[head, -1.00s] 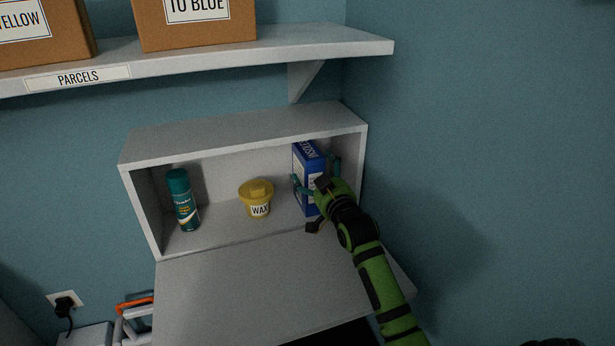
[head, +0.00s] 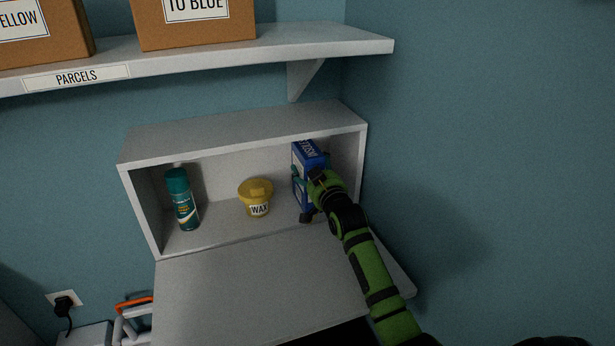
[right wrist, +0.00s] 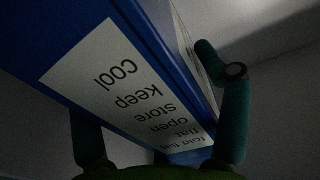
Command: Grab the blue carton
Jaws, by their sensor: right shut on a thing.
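The blue carton (head: 309,152) stands upright in the right part of the open white wall cabinet (head: 245,127). My right gripper (head: 311,180) is shut on the carton, with fingers on both of its sides. In the right wrist view the carton (right wrist: 50,38) fills the left and middle, with its white label facing the camera. The teal fingers of the gripper (right wrist: 160,120) show on either side of it. The carton's lower part is partly hidden by the gripper in the head view. My left gripper is not in view.
A teal spray can (head: 183,200) and a yellow wax tub (head: 256,198) stand left of the carton in the cabinet. The lowered cabinet door (head: 240,295) is bare. A shelf (head: 330,47) with cardboard boxes is above. The right cabinet wall is close to the carton.

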